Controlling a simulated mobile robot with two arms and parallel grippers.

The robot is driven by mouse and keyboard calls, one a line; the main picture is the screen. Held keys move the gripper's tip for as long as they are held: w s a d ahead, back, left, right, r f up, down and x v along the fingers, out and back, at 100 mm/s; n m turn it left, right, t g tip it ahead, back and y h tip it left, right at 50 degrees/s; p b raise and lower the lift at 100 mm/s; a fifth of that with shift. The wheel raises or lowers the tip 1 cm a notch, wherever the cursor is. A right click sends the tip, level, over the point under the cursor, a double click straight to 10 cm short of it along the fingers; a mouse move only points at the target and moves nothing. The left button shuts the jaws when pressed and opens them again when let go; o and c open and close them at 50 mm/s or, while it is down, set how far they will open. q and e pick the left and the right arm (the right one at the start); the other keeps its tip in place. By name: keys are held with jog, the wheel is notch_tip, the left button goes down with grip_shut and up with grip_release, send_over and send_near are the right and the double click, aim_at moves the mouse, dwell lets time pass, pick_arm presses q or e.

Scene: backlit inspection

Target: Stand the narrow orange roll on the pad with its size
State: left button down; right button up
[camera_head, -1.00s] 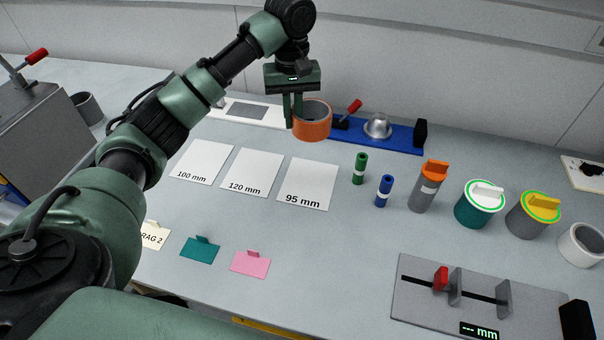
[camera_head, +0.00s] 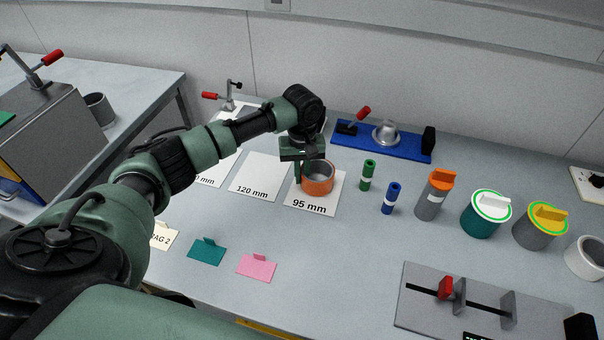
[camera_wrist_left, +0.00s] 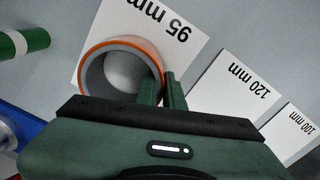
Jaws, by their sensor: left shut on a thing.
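The orange roll (camera_head: 318,180) is a short ring with a grey inside. It is upright at the 95 mm pad (camera_head: 312,207), over the pad's back part; I cannot tell whether its base touches. My left gripper (camera_head: 301,176) is shut on the roll's wall at its left side. In the left wrist view the roll (camera_wrist_left: 95,85) shows its open end, with the gripper fingers (camera_wrist_left: 160,90) pinching its wall. The 95 mm label is uncovered. The 120 mm pad (camera_head: 258,174) is bare. The 100 mm pad (camera_head: 222,172) is partly hidden by my arm. My right gripper is not in view.
Green (camera_head: 367,175) and blue (camera_head: 391,198) cylinders stand right of the 95 mm pad. A grey canister (camera_head: 431,203) and other lidded canisters stand farther right. A blue fixture (camera_head: 405,147) is behind. Tags and a measuring slide (camera_head: 420,306) lie in front.

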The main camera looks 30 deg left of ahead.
pick_arm(q)
jog(key=shift+f, duration=0.1)
jog(key=c, duration=1.5)
grip_release()
jog(key=shift+c, duration=0.2)
notch_tip(320, 180, up, 12)
jog(key=b, duration=0.1)
